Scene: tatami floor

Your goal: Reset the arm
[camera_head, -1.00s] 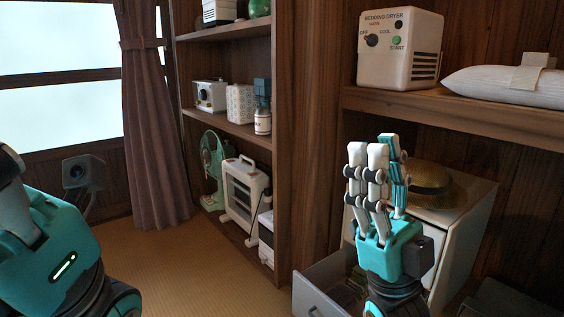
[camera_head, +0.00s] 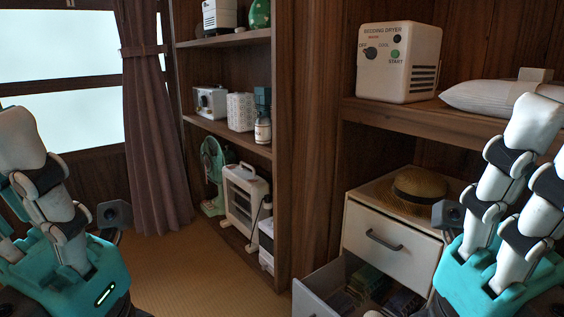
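My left gripper (camera_head: 35,165) stands at the left edge, its white fingers with black joints pointing up from a teal palm. Part of it is cut off by the frame edge. My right gripper (camera_head: 530,165) stands large at the right edge, fingers up and leaning right, also partly cut off. No object shows in either gripper, but the opposing fingers are not seen clearly enough to judge the opening. The grippers are far apart at similar height. The right one overlaps the right side of a white drawer cabinet (camera_head: 376,228) in the picture.
The cabinet's lower drawer (camera_head: 316,302) is pulled out, with dark items inside. A straw hat (camera_head: 420,184) lies on top. A bedding dryer (camera_head: 398,65) and a white pillow (camera_head: 485,97) sit on the shelf above. A heater (camera_head: 244,203) and green fan (camera_head: 212,175) stand beyond free floor (camera_head: 190,265).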

